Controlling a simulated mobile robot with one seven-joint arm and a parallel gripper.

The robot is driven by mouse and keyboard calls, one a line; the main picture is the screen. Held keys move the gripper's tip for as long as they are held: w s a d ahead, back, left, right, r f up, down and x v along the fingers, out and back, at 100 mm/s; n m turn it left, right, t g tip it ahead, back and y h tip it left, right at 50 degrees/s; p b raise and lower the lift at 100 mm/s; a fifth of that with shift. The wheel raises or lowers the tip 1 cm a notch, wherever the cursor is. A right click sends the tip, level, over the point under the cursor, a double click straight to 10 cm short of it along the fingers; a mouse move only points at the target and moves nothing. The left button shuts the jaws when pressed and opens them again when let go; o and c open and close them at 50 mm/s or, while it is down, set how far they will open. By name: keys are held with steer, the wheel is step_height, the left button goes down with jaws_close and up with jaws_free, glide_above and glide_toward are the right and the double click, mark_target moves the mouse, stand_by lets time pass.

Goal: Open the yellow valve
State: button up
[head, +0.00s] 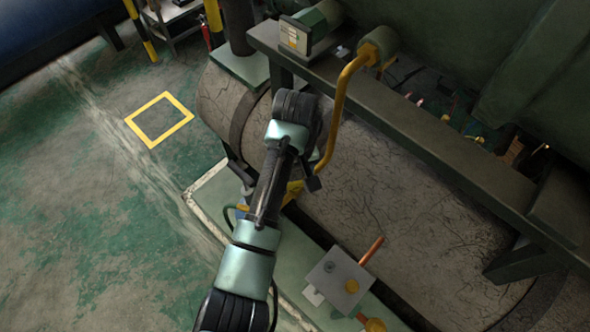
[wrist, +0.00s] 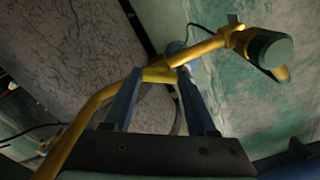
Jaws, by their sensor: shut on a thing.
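The yellow valve shows as a short yellow piece (wrist: 159,75) beside a curved yellow pipe in the wrist view. In the head view a small yellow part (head: 293,191) shows beside my arm, partly hidden by it. My gripper (wrist: 160,73) has its two blue fingers on either side of the yellow piece and is shut on it. A dark green cylindrical knob (wrist: 270,48) sits at the pipe's end, to the right of my gripper. My arm hides my fingers in the head view.
The yellow pipe (head: 341,95) runs down from the green machinery past a large cracked grey cylinder (head: 390,205). A grey box (head: 338,279) with a copper pipe stands on the green base at lower right. Open floor (head: 80,200) lies to the left.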

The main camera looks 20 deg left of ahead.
steer(key=shift+r+n+p, duration=0.1)
steer(key=shift+n+p, duration=0.9)
steer(key=shift+n, duration=0.6)
steer(key=o, duration=1.4)
steer(key=shift+c, duration=0.2)
step_height(320, 180, up, 13)
steer(key=p, duration=0.4)
